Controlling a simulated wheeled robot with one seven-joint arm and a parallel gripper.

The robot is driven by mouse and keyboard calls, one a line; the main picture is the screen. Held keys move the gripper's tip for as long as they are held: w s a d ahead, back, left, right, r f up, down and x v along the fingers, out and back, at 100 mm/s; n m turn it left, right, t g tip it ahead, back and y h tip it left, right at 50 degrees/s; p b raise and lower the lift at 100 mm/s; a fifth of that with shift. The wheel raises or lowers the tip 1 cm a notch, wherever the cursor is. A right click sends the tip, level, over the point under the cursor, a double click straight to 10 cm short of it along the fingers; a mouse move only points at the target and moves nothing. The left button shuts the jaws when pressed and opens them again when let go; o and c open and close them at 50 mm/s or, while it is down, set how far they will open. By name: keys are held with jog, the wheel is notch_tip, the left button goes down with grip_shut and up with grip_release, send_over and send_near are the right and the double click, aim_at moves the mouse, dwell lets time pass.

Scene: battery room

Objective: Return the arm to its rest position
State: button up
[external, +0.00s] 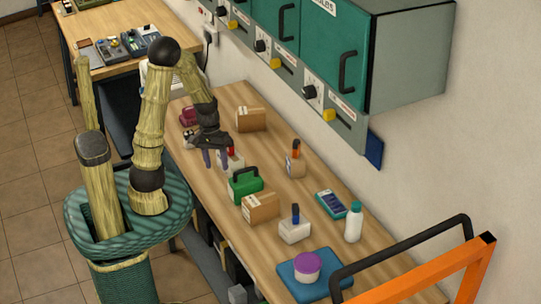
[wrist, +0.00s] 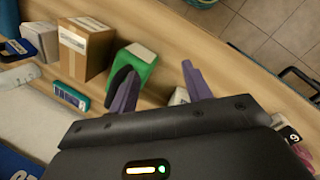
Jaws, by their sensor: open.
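My arm reaches from its base at the left of the external view over the wooden workbench (external: 240,98). My gripper (external: 217,160) hangs above the bench with its purple fingers pointing down. In the wrist view (wrist: 158,82) the two fingers are spread, with nothing held between them. A white block with a red top (external: 231,160) stands close by the fingers in the external view and is partly hidden. A green case with a dark handle (external: 245,185) stands nearer the camera; it also shows beside one finger in the wrist view (wrist: 142,60).
Cardboard boxes (external: 260,207) (external: 250,119), a blue-topped block (external: 295,228), an orange-topped block (external: 295,165), a white bottle (external: 353,222) and a blue tray (external: 290,284) crowd the bench. Teal wall cabinets (external: 333,55) overhang its back. An orange frame (external: 430,277) stands at front right.

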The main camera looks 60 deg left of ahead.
jog(key=w+d+r+m+t+y+b, duration=0.2)
jog(key=d+r+m+y, duration=0.1)
jog(key=d+m, duration=0.45)
notch_tip(320, 180, up, 19)
jog(key=d+p, duration=0.1)
jog(key=p, duration=1.8)
jog(key=shift+d, duration=0.1)
